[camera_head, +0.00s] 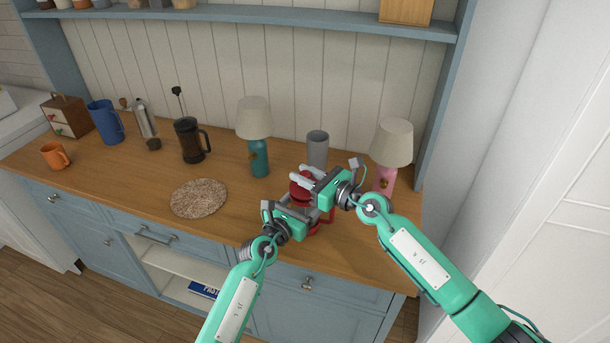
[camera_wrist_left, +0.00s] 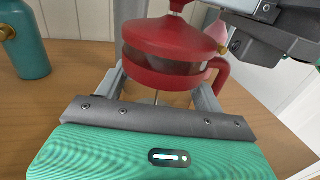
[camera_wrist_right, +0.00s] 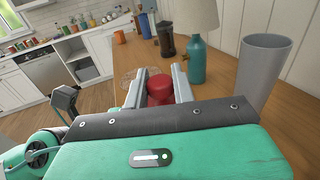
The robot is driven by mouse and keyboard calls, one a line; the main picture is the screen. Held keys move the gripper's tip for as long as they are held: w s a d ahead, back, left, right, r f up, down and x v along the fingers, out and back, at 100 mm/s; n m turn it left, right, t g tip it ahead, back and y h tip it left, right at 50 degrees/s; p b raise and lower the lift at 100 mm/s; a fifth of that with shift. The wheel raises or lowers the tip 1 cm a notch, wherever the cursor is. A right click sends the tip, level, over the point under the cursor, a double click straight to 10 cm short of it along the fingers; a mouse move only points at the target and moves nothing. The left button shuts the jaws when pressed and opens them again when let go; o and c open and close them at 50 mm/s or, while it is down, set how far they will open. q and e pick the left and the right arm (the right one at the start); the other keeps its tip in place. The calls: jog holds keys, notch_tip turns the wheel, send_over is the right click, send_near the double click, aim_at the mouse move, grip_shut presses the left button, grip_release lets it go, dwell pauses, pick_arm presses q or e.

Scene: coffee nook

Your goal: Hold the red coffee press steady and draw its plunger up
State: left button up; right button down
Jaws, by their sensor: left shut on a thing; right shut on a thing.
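The red coffee press (camera_head: 326,217) stands near the right end of the wooden counter, partly hidden by my grippers. In the left wrist view its red lid and band (camera_wrist_left: 172,45) sit between the fingers of my left gripper (camera_wrist_left: 160,85), which is shut on the press body. A short metal rod shows above the lid. My right gripper (camera_head: 300,175) reaches in from the right, above the left one. In the right wrist view its fingers are shut on the red plunger knob (camera_wrist_right: 160,88).
A teal lamp (camera_head: 255,130), a grey cup (camera_head: 317,148) and a pink lamp (camera_head: 391,145) stand close behind the press. The counter's front edge is close.

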notch_tip(320, 180, up, 9)
jog(key=shift+f, duration=0.1)
pick_arm(q)
jog(key=shift+f, duration=0.1)
pick_arm(e)
jog(key=c, duration=1.3)
grip_release()
jog(key=shift+r, duration=0.2)
jog(key=shift+o, duration=0.7)
jog(key=shift+f, duration=0.15)
jog(key=shift+s+d, duration=0.2)
jog(key=shift+d, duration=0.1)
jog(key=v, duration=1.1)
jog(key=shift+d, duration=0.15)
